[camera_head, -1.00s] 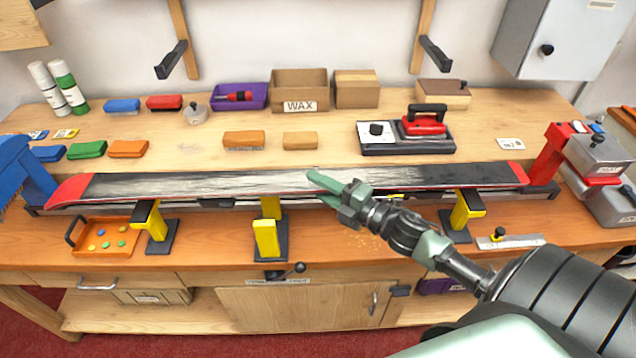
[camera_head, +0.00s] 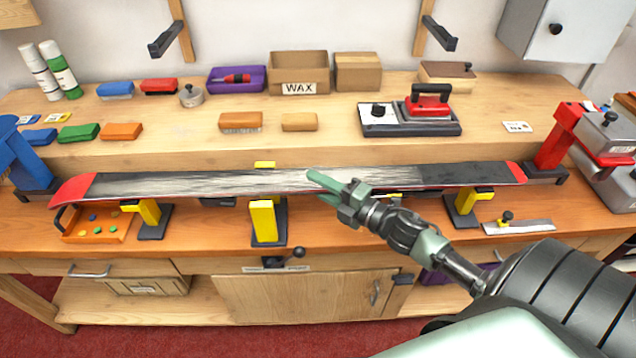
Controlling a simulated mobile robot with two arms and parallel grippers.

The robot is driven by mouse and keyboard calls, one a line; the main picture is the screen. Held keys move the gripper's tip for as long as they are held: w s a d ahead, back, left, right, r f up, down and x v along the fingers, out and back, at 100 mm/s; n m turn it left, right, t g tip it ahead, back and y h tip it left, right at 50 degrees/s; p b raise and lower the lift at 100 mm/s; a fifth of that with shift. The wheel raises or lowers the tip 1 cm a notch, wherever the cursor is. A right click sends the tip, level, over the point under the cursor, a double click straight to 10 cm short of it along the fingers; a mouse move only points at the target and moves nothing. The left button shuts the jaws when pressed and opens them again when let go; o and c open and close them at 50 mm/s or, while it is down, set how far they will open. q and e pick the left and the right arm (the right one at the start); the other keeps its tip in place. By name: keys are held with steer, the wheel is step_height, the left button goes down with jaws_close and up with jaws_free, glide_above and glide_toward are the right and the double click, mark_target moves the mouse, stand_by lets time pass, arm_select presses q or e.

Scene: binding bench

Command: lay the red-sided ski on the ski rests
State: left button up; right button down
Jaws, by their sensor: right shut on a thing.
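The red-sided ski (camera_head: 225,182) is long, with a dark, white-streaked upper face and red ends. It lies lengthwise across the view, roughly level. My right gripper (camera_head: 318,180) is shut on it near its middle. The yellow-topped ski rests stand below it on black feet: a left one (camera_head: 150,212), a middle one (camera_head: 264,222) and a right one (camera_head: 464,206). The ski hides parts of their tops; a yellow tip shows behind it above the middle rest. I cannot tell whether the ski touches them. My left gripper is not in view.
A blue end post (camera_head: 30,170) and a red end post (camera_head: 556,142) stand near the ski's ends. An orange tray (camera_head: 112,232) sits front left, a metal scraper (camera_head: 525,227) front right. Brushes, a WAX box (camera_head: 298,88) and a red iron (camera_head: 428,104) stand on the raised back shelf.

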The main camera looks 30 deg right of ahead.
stand_by(0.8)
steer(key=c, duration=1)
jaws_free()
steer(key=shift+c, duration=0.2)
steer(key=shift+s+f, duration=0.1)
steer(key=shift+f, duration=0.25)
steer(key=shift+s+d, duration=0.15)
steer(key=shift+s, duration=0.3)
steer(key=b+v, duration=0.1)
steer(key=v, duration=0.5)
steer(key=shift+s+r+b, duration=0.3)
steer(key=shift+s+b, duration=0.05)
steer(key=shift+b, duration=0.05)
steer(key=shift+d, duration=0.15)
